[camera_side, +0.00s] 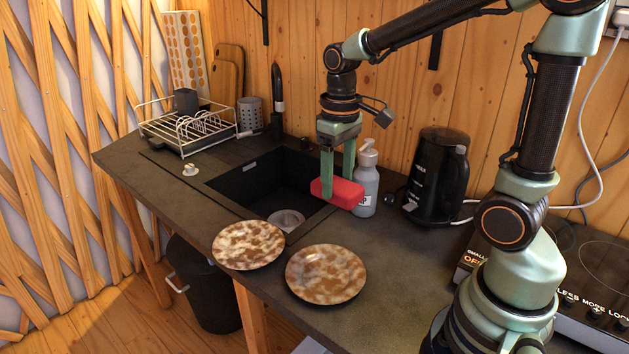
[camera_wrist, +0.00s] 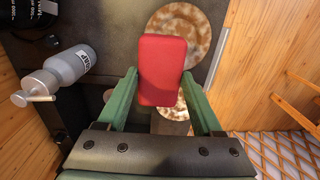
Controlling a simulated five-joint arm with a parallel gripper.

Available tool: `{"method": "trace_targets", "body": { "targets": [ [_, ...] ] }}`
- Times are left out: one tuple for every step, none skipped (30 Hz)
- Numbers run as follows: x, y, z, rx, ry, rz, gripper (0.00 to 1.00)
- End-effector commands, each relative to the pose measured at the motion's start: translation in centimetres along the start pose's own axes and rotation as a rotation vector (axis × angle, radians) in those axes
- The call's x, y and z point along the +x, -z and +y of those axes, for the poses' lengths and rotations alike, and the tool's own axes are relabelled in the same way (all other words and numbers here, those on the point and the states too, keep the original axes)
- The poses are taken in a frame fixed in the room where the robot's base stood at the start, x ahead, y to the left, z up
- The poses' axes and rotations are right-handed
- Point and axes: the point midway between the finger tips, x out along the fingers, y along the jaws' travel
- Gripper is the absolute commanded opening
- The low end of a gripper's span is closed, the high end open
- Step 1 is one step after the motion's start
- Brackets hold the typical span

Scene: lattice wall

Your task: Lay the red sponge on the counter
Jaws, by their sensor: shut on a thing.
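The red sponge (camera_side: 338,192) is a rounded block held between the fingers of my gripper (camera_side: 338,180). My gripper points down and is shut on it, above the right edge of the sink. In the wrist view the sponge (camera_wrist: 163,70) sits between the green fingertips of my gripper (camera_wrist: 162,90). The dark grey counter (camera_side: 390,258) lies below and around. I cannot tell the exact gap between sponge and counter.
A soap bottle (camera_side: 366,180) stands right beside the sponge, with a black kettle (camera_side: 436,178) further right. The black sink (camera_side: 262,185) lies to the left. Two brown-stained plates, one left (camera_side: 248,245) and one right (camera_side: 326,274), lie at the front edge. A dish rack (camera_side: 188,130) stands back left.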

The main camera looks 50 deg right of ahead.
Motion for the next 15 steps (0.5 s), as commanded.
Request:
{"method": "trace_targets", "body": {
  "targets": [
    [-0.5,-0.3,1.7,0.012,0.0,0.002,0.15],
    [-0.7,-0.5,2.5,0.013,-0.001,0.003,0.15],
    [-1.1,-0.8,3.5,0.013,-0.001,0.003,0.15],
    [-1.3,-1.1,4.2,0.013,-0.001,0.002,0.15],
    [-1.5,-1.3,4.9,0.012,-0.001,0.002,0.15],
    [-1.7,-1.6,5.7,0.011,-0.001,0.003,0.15],
    [-1.9,-1.9,6.2,0.011,-0.001,0.003,0.15],
    [-2.1,-2.1,6.7,0.01,-0.001,0.002,0.15],
    [-2.2,-2.4,7.2,0.009,-0.001,0.002,0.15],
    [-2.3,-2.5,7.5,0.008,-0.001,0.001,0.15],
    [-2.3,-2.6,7.7,0.008,0.0,0.001,0.15],
    [-2.2,-2.8,7.9,0.006,0.0,-0.001,0.15],
    [-1.9,-2.8,8.0,0.005,0.001,-0.002,0.15],
    [-1.6,-2.9,8.1,0.005,0.001,-0.003,0.15],
    [-0.9,-2.9,8.1,0.004,0.002,-0.005,0.15]
  ]
}}
